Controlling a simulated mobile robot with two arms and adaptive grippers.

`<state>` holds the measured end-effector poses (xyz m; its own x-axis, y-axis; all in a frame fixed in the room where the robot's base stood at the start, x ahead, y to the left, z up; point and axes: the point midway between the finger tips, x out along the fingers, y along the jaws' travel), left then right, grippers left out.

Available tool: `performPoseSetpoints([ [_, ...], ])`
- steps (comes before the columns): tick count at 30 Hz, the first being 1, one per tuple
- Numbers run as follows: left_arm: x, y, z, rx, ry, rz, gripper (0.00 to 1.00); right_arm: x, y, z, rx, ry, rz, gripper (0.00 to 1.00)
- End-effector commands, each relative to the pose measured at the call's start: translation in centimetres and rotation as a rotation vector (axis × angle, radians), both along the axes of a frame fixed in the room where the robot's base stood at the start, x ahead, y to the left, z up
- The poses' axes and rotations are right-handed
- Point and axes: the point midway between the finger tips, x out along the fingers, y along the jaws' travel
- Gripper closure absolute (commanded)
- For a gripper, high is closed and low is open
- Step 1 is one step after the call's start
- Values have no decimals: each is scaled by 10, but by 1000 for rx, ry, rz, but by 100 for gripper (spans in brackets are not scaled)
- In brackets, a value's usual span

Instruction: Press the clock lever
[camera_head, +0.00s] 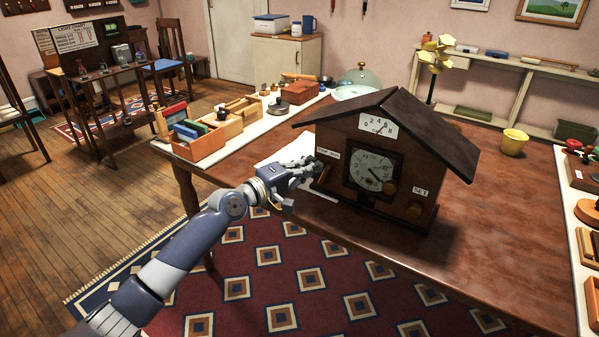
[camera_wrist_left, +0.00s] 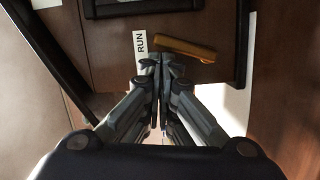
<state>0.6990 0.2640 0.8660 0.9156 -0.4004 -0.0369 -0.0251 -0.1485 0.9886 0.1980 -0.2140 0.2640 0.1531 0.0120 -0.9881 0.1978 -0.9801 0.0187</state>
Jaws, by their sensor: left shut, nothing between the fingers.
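The clock (camera_head: 330,132) is a dark wooden house shape with a pitched roof, standing on the brown table. Its front has a round dial (camera_head: 371,168), a small upper scale and wooden knobs. A brass-coloured lever (camera_wrist_left: 185,48) shows in the wrist view beside a white RUN label (camera_wrist_left: 140,52). My left gripper (camera_head: 313,165) is at the left part of the clock front. Its fingers (camera_wrist_left: 160,62) are shut and empty, with the tips just beside the lever's left end. I cannot tell whether they touch it. My right gripper is not in view.
The table (camera_head: 476,262) is clear in front and to the right of the clock. A yellow cup (camera_head: 513,142) stands at the right. Wooden boxes (camera_head: 205,137) with coloured items are on the left end. A patterned rug (camera_head: 305,285) lies below.

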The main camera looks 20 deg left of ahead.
Motion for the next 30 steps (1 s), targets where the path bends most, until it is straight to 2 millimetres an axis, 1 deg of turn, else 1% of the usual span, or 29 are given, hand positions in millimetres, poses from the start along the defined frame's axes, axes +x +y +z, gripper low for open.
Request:
performPoseSetpoints([
  [8,0,0,0,0,0,0,100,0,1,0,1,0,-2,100],
  [11,-5,3,-1,1,2,1,100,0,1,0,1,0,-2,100],
  [14,-15,7,-1,2,2,1,100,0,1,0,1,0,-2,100],
  [24,-70,31,0,3,4,1,100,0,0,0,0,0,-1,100],
  [30,-95,42,2,3,3,1,100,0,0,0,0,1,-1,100],
])
